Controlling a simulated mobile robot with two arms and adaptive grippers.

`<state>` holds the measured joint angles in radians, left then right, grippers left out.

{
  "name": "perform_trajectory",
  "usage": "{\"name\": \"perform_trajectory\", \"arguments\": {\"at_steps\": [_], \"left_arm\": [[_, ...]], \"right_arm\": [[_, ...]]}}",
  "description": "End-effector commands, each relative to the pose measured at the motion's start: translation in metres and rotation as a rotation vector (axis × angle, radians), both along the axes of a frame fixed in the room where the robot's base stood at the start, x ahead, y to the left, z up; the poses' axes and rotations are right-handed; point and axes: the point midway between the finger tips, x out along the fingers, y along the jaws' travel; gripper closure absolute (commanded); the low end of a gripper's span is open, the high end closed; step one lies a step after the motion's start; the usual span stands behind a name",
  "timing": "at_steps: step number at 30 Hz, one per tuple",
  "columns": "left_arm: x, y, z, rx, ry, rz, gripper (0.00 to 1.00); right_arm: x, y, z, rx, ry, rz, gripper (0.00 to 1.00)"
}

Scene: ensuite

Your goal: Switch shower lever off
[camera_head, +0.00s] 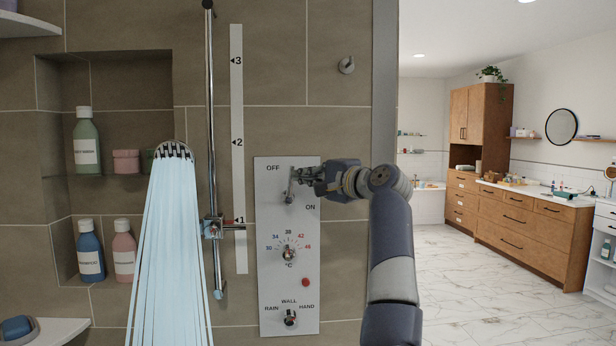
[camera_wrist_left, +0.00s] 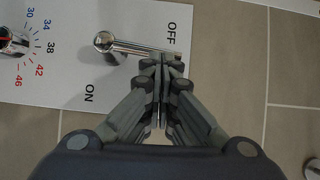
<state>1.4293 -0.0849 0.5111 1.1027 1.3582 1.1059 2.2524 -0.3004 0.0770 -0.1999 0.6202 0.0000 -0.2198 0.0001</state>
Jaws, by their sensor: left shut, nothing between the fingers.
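The shower lever (camera_head: 290,189) is a chrome handle on the white control panel (camera_head: 264,222), between the OFF and ON marks. It points up, with its free end near OFF. It also shows in the left wrist view (camera_wrist_left: 130,46), reaching from its round hub toward the fingertips. My left gripper (camera_head: 299,173) is shut with nothing between its fingers. Its tips (camera_wrist_left: 165,58) are at the lever's free end; whether they touch cannot be told. Water (camera_head: 168,250) streams from the shower head (camera_head: 174,149). My right gripper is not in view.
Below the lever are a temperature knob (camera_head: 289,254) and a RAIN/WALL/HAND knob (camera_head: 290,318). A chrome riser rail (camera_head: 211,120) stands left of the panel. Bottles (camera_head: 88,140) stand in a wall niche. A wall edge (camera_head: 385,90) borders the open bathroom at right.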

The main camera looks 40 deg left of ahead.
Motion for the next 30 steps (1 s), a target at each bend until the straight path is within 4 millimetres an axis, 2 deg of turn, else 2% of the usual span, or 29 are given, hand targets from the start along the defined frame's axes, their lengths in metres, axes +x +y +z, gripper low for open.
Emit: {"name": "perform_trajectory", "arguments": {"at_steps": [8,17,20,30], "left_arm": [[0.0,0.001,-0.001,-0.002,-0.001,-0.001,1.0],[0.0,-0.005,-0.001,-0.002,-0.001,-0.002,1.0],[-0.001,-0.018,0.0,-0.002,-0.002,-0.004,1.0],[-0.01,-0.089,0.002,0.0,-0.002,-0.004,1.0]], "right_arm": [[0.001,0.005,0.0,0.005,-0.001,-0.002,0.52],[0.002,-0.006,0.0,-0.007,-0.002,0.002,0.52],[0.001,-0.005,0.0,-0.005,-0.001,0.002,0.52],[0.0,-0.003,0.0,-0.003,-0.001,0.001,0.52]]}}
